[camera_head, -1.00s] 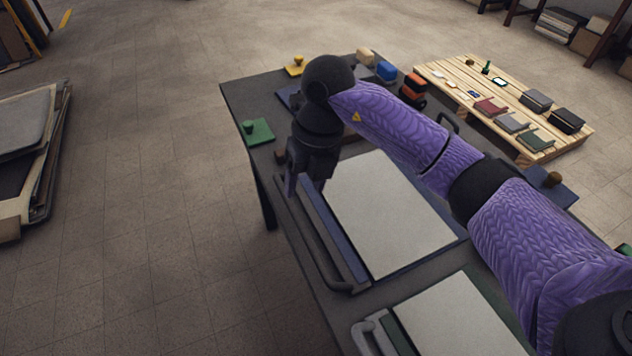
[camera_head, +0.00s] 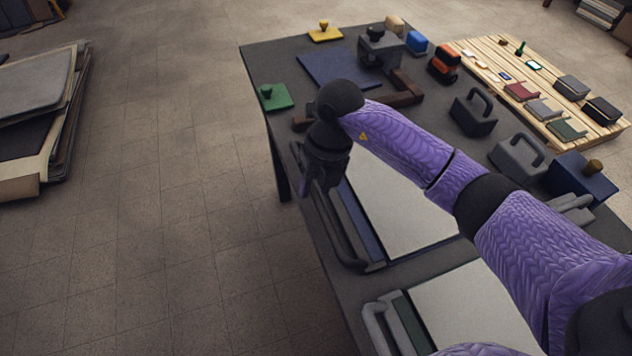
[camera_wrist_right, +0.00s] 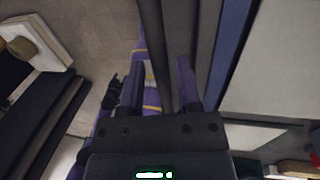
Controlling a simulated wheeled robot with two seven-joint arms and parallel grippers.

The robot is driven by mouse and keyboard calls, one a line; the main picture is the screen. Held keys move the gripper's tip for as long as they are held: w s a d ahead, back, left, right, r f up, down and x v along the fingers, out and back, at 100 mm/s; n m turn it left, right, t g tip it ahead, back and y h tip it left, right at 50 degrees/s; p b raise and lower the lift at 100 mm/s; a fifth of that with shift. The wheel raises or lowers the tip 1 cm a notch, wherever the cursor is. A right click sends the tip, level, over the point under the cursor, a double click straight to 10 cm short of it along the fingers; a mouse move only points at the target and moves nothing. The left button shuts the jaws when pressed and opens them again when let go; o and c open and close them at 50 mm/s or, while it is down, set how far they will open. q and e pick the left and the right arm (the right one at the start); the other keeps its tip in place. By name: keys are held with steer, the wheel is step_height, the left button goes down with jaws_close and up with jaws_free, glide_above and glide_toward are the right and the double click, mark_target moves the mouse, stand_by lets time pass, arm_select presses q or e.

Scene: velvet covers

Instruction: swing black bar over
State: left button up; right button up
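The black bar (camera_head: 338,240) is a long dark handle with a bent near end, along the left edge of the table, beside a blue-edged pale board (camera_head: 400,205). My right gripper (camera_head: 322,190) points down at the bar's far half. In the right wrist view its two fingers (camera_wrist_right: 162,70) are apart, with the dark bar (camera_wrist_right: 157,30) running between them and a gap at its left. My arm hides part of the board. A small dark shape at the left of the wrist view may be my left gripper (camera_wrist_right: 112,92); its fingers are unclear.
A second pale board (camera_head: 470,310) with a grey bar (camera_head: 375,325) lies nearer. Grey handled blocks (camera_head: 520,157), a blue block with a knob (camera_head: 583,178) and stamps stand on the table (camera_head: 300,250). A wooden pallet (camera_head: 480,50) is behind.

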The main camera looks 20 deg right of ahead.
jaws_close()
stand_by(0.3)
stand_by(0.3)
stand_by(0.6)
